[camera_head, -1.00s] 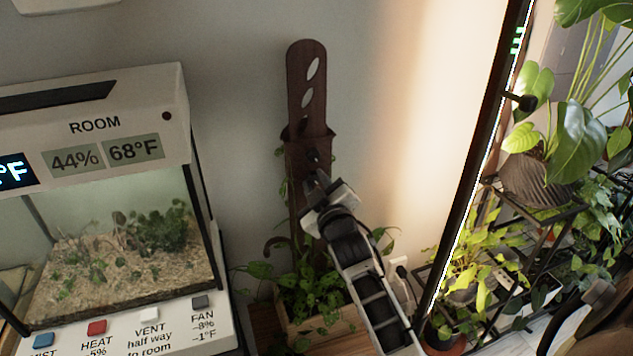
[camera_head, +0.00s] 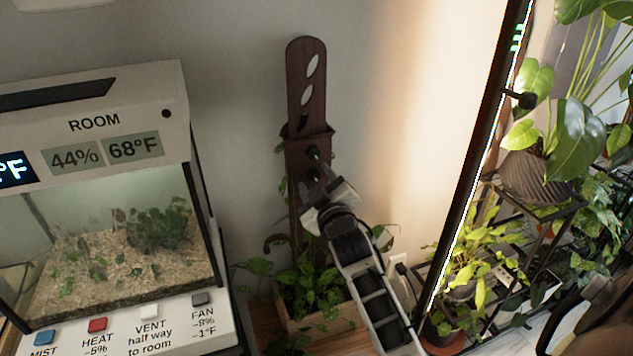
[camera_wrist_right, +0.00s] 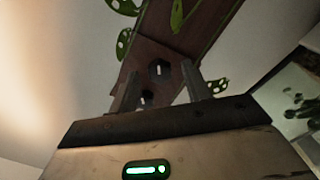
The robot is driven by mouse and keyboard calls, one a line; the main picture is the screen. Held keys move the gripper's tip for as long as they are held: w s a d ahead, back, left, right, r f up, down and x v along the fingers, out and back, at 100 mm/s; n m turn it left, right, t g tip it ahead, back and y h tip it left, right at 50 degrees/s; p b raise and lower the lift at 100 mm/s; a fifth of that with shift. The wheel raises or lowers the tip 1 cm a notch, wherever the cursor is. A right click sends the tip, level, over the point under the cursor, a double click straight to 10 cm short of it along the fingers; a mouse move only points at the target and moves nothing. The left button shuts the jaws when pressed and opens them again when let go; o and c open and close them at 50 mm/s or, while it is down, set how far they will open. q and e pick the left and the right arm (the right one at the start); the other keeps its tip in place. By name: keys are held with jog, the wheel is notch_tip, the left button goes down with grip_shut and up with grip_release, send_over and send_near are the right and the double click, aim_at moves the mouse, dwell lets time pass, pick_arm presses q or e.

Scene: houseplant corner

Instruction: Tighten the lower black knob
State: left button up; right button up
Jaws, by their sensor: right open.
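A dark brown upright post (camera_head: 294,160) stands against the wall and bears two black knobs, one above the other. The upper black knob (camera_head: 313,152) is clear of my gripper in the head view. The lower black knob (camera_head: 312,175) shows at the fingertips of my right gripper (camera_head: 318,180). In the right wrist view, which is upside down, the lower knob (camera_wrist_right: 159,69) appears between the open fingers (camera_wrist_right: 160,70), with a gap on each side. The upper knob (camera_wrist_right: 146,97) shows nearer the gripper body. My left gripper is not in view.
A planter box (camera_head: 325,325) with trailing leaves stands at the post's foot. A terrarium (camera_head: 120,235) with a button panel is at left. A lit frame (camera_head: 475,150) and plant shelves are at right. Bare wall flanks the post.

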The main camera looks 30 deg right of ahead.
jog(key=v, duration=0.7)
jog(key=shift+s+b, duration=0.15)
jog(key=shift+b, duration=0.15)
jog(key=s+a+f+m+g+y, duration=0.1)
jog(key=s+a+f+g+y, duration=0.6)
jog(key=s+a+f, duration=1)
notch_tip(320, 180, down, 3)
jog(key=shift+s+a+m+y, duration=0.2)
jog(key=shift+s+m+y, duration=0.2)
jog(key=shift+s+y, duration=0.3)
